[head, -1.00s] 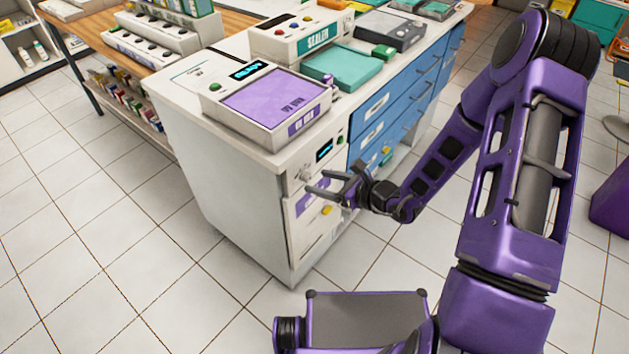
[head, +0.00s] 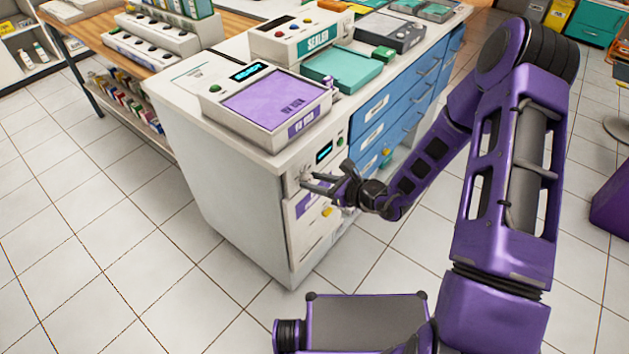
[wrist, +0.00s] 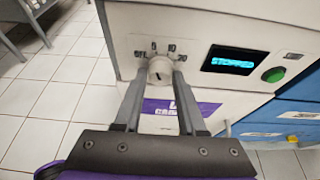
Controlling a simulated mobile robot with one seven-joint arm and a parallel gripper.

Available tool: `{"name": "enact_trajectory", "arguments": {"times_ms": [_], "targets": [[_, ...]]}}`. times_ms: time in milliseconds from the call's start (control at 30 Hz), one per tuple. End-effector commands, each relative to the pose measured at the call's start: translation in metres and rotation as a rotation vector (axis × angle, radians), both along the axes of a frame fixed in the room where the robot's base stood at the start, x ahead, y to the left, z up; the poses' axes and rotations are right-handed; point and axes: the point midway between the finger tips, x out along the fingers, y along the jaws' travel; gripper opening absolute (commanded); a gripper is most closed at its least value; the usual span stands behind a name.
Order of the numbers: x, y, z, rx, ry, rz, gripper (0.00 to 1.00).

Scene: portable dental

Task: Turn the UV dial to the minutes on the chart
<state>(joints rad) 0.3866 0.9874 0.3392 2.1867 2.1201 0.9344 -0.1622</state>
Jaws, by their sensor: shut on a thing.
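The white dial (wrist: 160,69) is on the front of the white cabinet (wrist: 190,20), with small marks printed around it and a dark line on its face. My gripper (wrist: 160,82) is shut on the dial, one finger on each side. In the head view my gripper (head: 306,182) is against the cabinet front and hides part of the dial. A display (wrist: 234,61) right of the dial reads "STOPPED", with a green button (wrist: 274,74) beside it. A flat sheet with small print (head: 192,72) lies on the countertop; its text is too small to read.
A box with a purple top (head: 268,100) stands on the counter above. Blue drawers (head: 385,125) are to the right. The tiled floor (head: 110,235) left of the cabinet is clear.

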Motion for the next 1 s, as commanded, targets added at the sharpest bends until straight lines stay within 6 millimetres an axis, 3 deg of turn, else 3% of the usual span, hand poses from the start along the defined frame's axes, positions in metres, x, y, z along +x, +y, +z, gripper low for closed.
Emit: {"name": "enact_trajectory", "arguments": {"times_ms": [467,1000], "targets": [[0.0006,-0.0008,0.0022,0.065,0.081,0.0,0.0],[0.0023,-0.0026,0.0001,0.314,0.404,-0.001,0.0]]}}
